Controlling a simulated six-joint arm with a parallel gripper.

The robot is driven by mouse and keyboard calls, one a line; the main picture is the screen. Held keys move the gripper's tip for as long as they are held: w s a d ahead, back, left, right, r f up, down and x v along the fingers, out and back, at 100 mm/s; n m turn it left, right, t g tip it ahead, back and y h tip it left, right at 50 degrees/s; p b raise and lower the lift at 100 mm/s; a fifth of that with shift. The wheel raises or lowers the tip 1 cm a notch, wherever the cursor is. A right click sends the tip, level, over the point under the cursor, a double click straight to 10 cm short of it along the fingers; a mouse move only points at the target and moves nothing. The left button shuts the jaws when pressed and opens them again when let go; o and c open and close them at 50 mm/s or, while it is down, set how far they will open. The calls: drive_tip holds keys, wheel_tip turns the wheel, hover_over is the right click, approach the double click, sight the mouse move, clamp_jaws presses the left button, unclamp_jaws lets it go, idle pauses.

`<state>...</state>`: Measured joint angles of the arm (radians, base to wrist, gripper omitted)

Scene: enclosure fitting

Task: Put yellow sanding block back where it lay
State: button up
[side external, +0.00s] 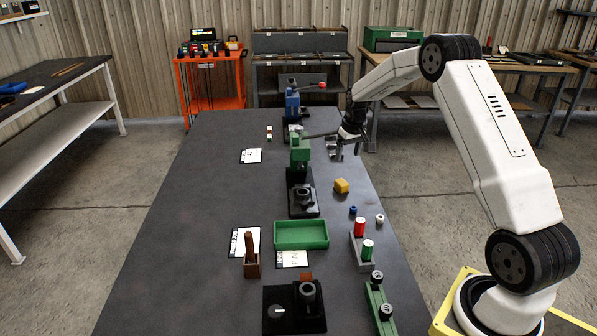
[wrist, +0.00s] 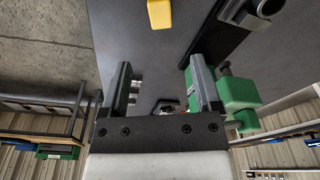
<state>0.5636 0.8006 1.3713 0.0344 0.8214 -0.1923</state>
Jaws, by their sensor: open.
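The yellow sanding block (side external: 341,186) lies on the dark tabletop, right of the green press's black base. It also shows at the top edge of the wrist view (wrist: 159,13), partly cut off by the frame. My gripper (side external: 346,150) is above the table, behind the block and right of the green press. In the wrist view my gripper (wrist: 163,80) has its two fingers wide apart with nothing between them. The block is beyond the fingertips, apart from them.
The green press (side external: 300,152) stands close to my gripper, with a blue press (side external: 292,103) behind. Small blue and white parts, a holder with red (side external: 360,228) and green cylinders, and a green tray (side external: 301,235) are nearer. The table's left side (side external: 190,230) is mostly clear.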

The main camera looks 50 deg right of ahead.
idle(0.5)
drive_tip(key=s+a+r+n, duration=0.1)
drive_tip(key=s+a, duration=0.2)
drive_tip(key=a, duration=0.6)
drive_tip(key=s+a+r+n, duration=0.1)
drive_tip(key=s+a+r, duration=0.15)
drive_tip(key=a, duration=0.75)
drive_tip(key=s+a+f+n+t, duration=0.1)
drive_tip(key=s+a+n, duration=0.1)
drive_tip(key=s+a, duration=0.9)
drive_tip(key=s, duration=0.4)
drive_tip(key=shift+f+y, duration=0.35)
drive_tip(key=shift+y, duration=0.05)
